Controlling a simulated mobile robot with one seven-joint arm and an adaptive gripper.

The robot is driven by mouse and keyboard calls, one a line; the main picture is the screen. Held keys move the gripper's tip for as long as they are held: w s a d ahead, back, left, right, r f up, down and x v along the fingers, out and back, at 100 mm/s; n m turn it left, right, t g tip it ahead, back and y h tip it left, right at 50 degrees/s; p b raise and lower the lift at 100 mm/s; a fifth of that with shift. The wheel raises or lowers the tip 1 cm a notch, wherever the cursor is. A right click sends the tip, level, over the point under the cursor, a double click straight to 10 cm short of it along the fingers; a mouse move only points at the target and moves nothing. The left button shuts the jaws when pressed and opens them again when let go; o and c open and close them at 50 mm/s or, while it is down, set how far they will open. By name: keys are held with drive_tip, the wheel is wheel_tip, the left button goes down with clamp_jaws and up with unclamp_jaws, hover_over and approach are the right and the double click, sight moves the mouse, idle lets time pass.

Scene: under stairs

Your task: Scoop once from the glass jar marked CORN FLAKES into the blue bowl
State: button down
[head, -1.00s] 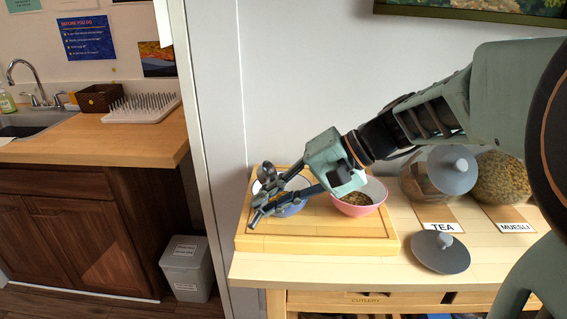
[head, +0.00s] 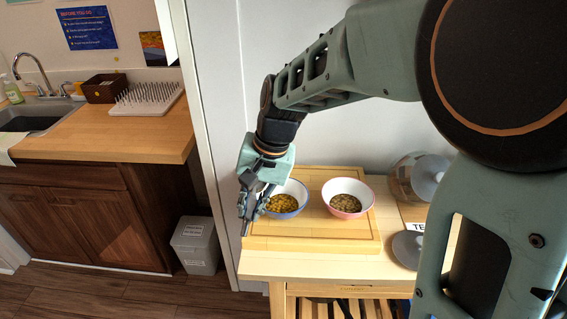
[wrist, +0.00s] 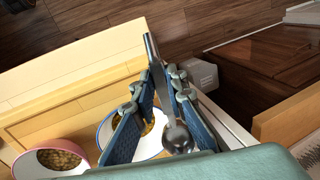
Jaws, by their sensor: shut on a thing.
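The blue bowl (head: 286,211) stands on a wooden board, with golden flakes inside. It also shows in the wrist view (wrist: 150,147), partly hidden behind my fingers. My gripper (head: 249,213) is at the bowl's left side, pointing down, in front of its left rim. In the wrist view my gripper (wrist: 158,82) is shut on a metal scoop (wrist: 178,138). The scoop's rounded end lies toward my palm and its handle (wrist: 151,48) sticks out past the fingertips. I cannot see any load in it. The glass jar marked CORN FLAKES is not in view.
A pink bowl (head: 346,212) with brown grains stands right of the blue bowl on the board (head: 318,243). A glass jar (head: 402,180), a partly hidden label and a grey lid (head: 407,249) are farther right. A grey bin (head: 195,246) stands on the floor left.

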drive_tip(key=shift+s+a+r+h+p, duration=0.1)
drive_tip(key=shift+a+r+h+p, duration=0.3)
drive_tip(key=shift+a+r+p, duration=0.4)
drive_tip(key=a+r+h+p, duration=0.1)
drive_tip(key=a+h+p, duration=0.1)
drive_tip(key=p, duration=0.1)
